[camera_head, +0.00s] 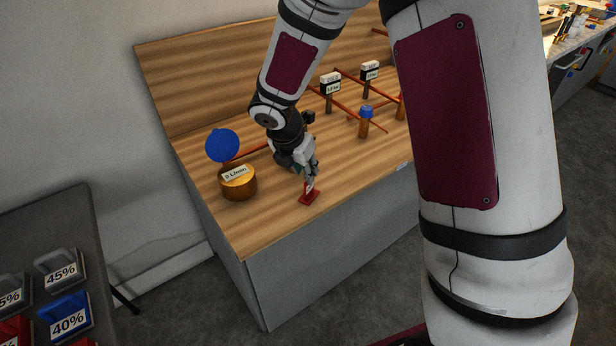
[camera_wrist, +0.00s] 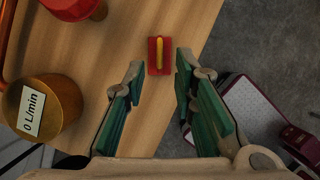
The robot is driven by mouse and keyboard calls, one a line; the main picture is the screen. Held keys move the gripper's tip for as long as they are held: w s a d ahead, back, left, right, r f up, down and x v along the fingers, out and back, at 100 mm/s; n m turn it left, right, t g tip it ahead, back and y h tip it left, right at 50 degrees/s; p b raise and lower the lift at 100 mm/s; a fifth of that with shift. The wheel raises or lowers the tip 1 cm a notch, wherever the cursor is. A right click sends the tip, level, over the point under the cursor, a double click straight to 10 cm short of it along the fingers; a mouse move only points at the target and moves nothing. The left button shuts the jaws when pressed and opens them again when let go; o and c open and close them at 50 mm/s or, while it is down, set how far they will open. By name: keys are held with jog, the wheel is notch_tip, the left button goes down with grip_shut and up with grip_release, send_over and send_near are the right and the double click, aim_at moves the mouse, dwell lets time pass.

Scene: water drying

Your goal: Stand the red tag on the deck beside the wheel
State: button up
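The red tag (camera_head: 307,198) sits on the wooden deck (camera_head: 278,222) near its front edge. In the wrist view the tag (camera_wrist: 153,65) is a small red piece with a yellow strip along its middle. My gripper (camera_head: 311,181) points down close over it. In the wrist view my gripper (camera_wrist: 160,70) is open, its fingertips apart to either side of the tag's near end, with gaps visible. I cannot tell how deep the fingers reach around it. A red round part (camera_wrist: 75,5), probably the wheel, is cut off at the wrist view's top left; I cannot make it out in the head view.
A brass meter (camera_head: 238,183) labelled "0 L/min" stands left of my gripper, with a blue disc (camera_head: 222,145) above it. Red pipes and a blue-topped valve (camera_head: 365,112) stand further back.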

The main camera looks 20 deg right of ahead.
jog(key=s+d+r+m, duration=0.2)
jog(key=s+r+m, duration=0.5)
jog(key=s+r, duration=0.15)
jog(key=s+d+r+m, duration=0.2)
jog(key=s+r+m, duration=0.5)
jog(key=r, duration=0.3)
jog(key=s+a+r+m+t+y, duration=0.1)
jog(key=s+r+m+y, duration=0.1)
jog(key=s+m, duration=1)
jog(key=s+y, duration=0.1)
jog(key=s, duration=0.2)
jog(key=shift+a+r+p, duration=0.3)
jog(key=shift+a+r, duration=0.1)
jog(key=shift+r+p, duration=0.65)
jog(key=shift+r, duration=0.25)
